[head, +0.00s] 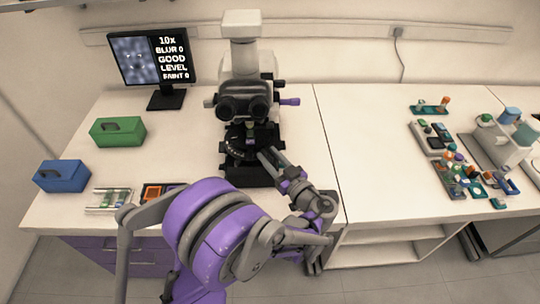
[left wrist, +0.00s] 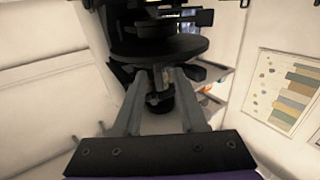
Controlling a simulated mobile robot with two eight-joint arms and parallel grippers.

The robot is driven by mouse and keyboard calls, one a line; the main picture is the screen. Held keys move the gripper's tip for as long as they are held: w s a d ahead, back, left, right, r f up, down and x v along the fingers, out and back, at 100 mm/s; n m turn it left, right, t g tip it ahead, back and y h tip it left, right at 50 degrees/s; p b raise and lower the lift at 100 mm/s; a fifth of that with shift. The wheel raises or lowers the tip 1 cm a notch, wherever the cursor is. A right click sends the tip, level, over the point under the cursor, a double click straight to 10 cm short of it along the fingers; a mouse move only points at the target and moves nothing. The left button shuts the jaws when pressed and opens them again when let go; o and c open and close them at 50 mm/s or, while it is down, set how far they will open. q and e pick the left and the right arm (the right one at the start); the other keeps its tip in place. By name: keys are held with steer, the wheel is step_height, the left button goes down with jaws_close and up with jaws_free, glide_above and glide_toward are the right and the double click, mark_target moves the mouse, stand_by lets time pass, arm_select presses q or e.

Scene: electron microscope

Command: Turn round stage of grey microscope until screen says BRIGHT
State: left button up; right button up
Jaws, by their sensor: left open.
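The grey microscope (head: 240,60) stands on the bench, dark in its lower half. Its round stage (head: 240,142) is a dark disc low on the body, partly hidden by my left gripper. In the left wrist view the round stage (left wrist: 160,48) spans the space just beyond the fingertips. My left gripper (head: 264,153) is at the stage's right front edge. In the left wrist view the gripper (left wrist: 158,78) is open, with a post below the disc showing between its fingers; contact cannot be told. The screen (head: 150,57) reads 10x, BLUR 0, GOOD, LEVEL, FAINT 0. My right gripper is out of view.
A green box (head: 118,132) and a blue box (head: 62,176) stand on the left bench. A slide rack (head: 108,200) and an orange-marked tray (head: 162,193) lie near the front edge. Many small parts (head: 455,165) crowd the right bench. Bench right of the microscope is clear.

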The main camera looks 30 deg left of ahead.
arm_select(q)
jaws_close()
stand_by(1.5)
